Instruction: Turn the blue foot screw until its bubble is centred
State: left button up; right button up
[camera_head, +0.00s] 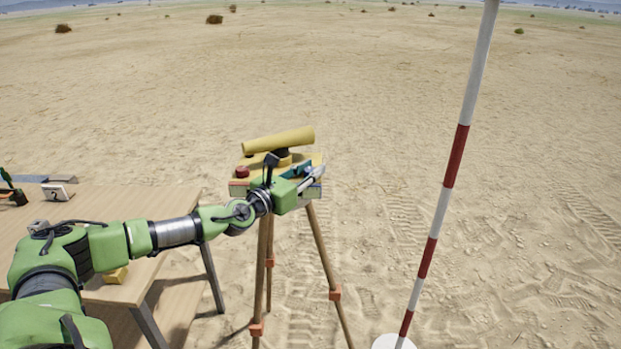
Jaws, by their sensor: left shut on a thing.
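A yellow surveying instrument (280,140) stands on a tripod (329,262) with wooden legs and orange fittings. A red foot screw (242,172) shows at the left of its yellow base plate. My left gripper (312,175) reaches in from the left to the right front of the base. It is shut on the blue foot screw, which is mostly hidden by the fingers; only a little blue shows there. The bubble is too small or hidden to read. My right gripper is not in view.
A wooden table (150,200) with small items, including a white-framed device (57,191) and a yellow block (116,275), stands at left. A red and white pole (441,205) stands on a white base at right. Open sand lies around.

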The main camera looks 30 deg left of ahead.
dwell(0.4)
pick_arm(q)
jog(key=o, duration=1.1)
jog(key=shift+s+a+f, duration=0.1)
jog(key=shift+s, duration=0.3)
jog(key=s, duration=1.1)
jog(key=shift+a, duration=0.4)
